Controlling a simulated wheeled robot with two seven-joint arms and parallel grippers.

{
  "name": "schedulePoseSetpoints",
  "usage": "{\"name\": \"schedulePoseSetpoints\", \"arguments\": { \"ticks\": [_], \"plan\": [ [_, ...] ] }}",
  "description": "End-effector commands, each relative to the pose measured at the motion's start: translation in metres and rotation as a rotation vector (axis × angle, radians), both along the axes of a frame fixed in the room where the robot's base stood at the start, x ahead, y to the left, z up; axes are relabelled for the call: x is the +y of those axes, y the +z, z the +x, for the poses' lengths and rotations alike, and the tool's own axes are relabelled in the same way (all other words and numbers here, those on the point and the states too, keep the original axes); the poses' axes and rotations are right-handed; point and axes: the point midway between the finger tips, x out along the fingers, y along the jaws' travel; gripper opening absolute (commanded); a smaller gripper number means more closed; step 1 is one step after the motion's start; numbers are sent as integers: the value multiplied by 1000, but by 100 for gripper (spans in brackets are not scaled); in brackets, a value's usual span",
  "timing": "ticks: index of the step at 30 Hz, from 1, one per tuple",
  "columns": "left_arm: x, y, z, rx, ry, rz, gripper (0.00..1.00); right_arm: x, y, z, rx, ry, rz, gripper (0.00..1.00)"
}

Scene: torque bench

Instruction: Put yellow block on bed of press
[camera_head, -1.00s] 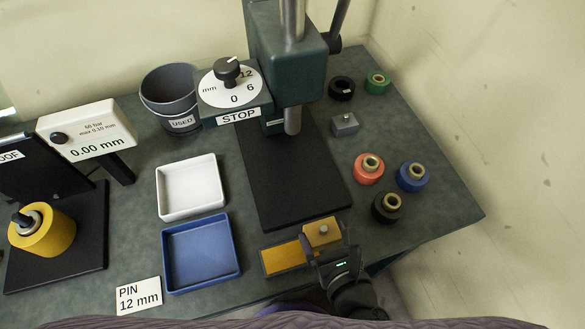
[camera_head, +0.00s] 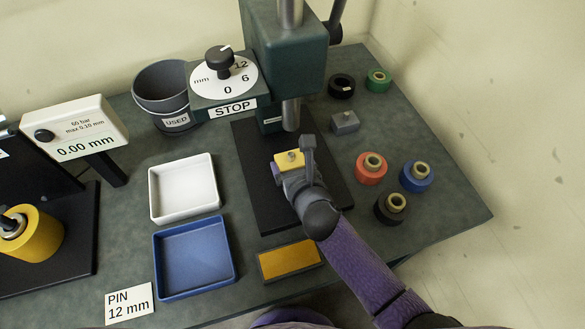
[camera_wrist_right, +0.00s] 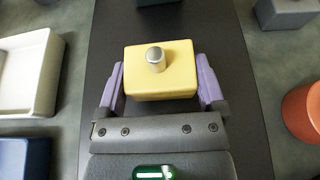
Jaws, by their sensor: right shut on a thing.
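The yellow block (camera_head: 288,160), with a small metal pin on top, is over the black bed of the press (camera_head: 264,208). My right gripper (camera_head: 296,166) is shut on it. In the right wrist view the yellow block (camera_wrist_right: 160,72) sits between the two purple fingers, upright, with the black bed beneath. I cannot tell whether the block touches the bed. The press ram (camera_head: 291,115) is behind the block, toward the column. My left gripper is not in view.
A yellow pad (camera_head: 289,261) lies empty at the bench's front. A white tray (camera_head: 184,188) and blue tray (camera_head: 194,257) are left of the bed. A grey block (camera_head: 345,122) and several coloured rollers, one red (camera_head: 371,168), are on the right.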

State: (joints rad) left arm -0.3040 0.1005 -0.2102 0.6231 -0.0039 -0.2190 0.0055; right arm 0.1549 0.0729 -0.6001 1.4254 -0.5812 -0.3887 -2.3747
Motion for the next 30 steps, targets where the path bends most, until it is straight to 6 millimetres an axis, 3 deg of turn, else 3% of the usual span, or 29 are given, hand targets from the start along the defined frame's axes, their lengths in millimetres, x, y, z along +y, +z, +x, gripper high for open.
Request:
{"name": "schedulePoseSetpoints", "arguments": {
  "ticks": [1,11,12,13,22,30],
  "plan": [
    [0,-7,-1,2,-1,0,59,0,-8,0,0,-1,2,0],
    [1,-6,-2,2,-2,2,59,0,-7,0,-4,1,-1,0],
    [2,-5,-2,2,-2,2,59,0,-7,0,-1,0,-2,96],
    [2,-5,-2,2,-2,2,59,0,-7,0,-1,0,-2,100],
    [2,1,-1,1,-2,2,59,-1,-1,-3,0,-1,0,100],
    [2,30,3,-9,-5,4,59,-18,25,-55,-1,1,-2,100]
  ]
}}
